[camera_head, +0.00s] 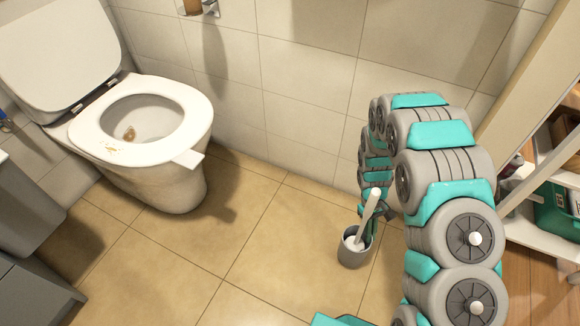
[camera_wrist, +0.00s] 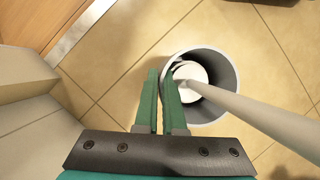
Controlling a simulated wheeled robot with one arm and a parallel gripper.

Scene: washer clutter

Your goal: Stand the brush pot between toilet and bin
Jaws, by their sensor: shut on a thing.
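The brush pot (camera_head: 354,247) is a grey cylinder with a white brush (camera_head: 369,212) leaning in it, handle up. In the head view it is right of the toilet (camera_head: 160,130), at or just above the tiles; I cannot tell if it touches them. My gripper (camera_head: 370,222) is at its far right rim. In the wrist view my gripper (camera_wrist: 163,78) is shut on the wall of the pot (camera_wrist: 232,75), one finger outside and one inside. The brush handle (camera_wrist: 260,112) runs to the lower right there. I cannot make out a bin for certain.
Dark grey boxy units (camera_head: 25,285) stand at the left edge, near the toilet. A white shelf (camera_head: 540,225) with a green box (camera_head: 556,212) is at the right. Tiled floor (camera_head: 240,250) between toilet and pot is clear. A tiled wall (camera_head: 300,95) stands behind.

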